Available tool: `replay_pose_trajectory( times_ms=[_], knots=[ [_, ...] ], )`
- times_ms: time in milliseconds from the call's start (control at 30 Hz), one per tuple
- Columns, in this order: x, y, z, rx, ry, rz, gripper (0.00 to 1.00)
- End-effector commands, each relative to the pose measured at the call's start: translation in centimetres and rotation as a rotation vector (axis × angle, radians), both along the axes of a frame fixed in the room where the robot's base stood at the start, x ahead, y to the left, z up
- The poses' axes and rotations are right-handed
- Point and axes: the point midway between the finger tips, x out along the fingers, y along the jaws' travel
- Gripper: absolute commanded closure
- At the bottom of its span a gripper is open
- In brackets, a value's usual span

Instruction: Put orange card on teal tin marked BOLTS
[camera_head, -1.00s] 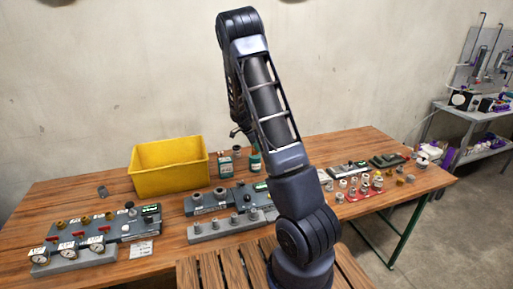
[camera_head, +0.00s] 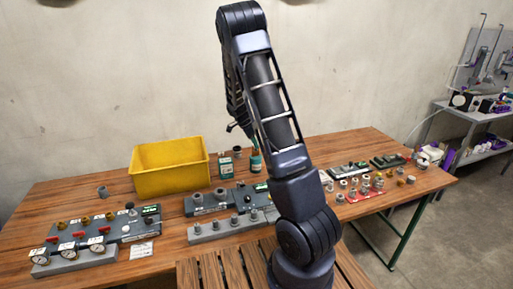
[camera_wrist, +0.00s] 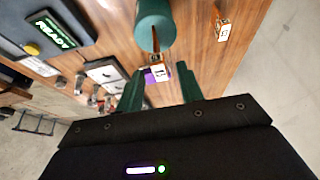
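In the wrist view, the two dark green fingers of my gripper (camera_wrist: 159,90) stand apart with a gap between them. A teal cylinder (camera_wrist: 155,22) stands beyond the fingertips, not clearly between them. A small white and orange piece (camera_wrist: 222,30) is to its right on the wood; I cannot tell whether it is the orange card. The BOLTS lettering is not readable. My arm hides part of this area.
The yellow bin (camera_head: 170,167) stands at the back left of the wooden table (camera_head: 75,205). Grey modules with gauges (camera_head: 97,253) and fittings line the front. A green READY display (camera_wrist: 53,30) is at upper left in the wrist view. Small fittings stand right of my arm.

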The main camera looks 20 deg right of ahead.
Motion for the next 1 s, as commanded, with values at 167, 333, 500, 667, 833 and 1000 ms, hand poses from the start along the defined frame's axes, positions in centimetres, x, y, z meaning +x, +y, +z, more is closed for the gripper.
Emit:
replay_pose_trajectory(
  times_ms=[167,333,500,667,833,1000],
  knots=[
    [0.1,1.4,3.4,0.000,-0.003,0.001,0.63],
    [0.0,2.4,5.8,0.000,-0.002,0.001,0.63],
    [0.0,2.9,7.1,0.000,-0.001,-0.001,0.63],
    [-0.7,3.0,8.3,0.015,0.004,0.020,0.63],
    [-3.3,2.8,11.2,0.073,0.019,0.122,0.63],
    [-7.0,2.7,14.8,0.138,0.033,0.272,0.63]
  ],
)
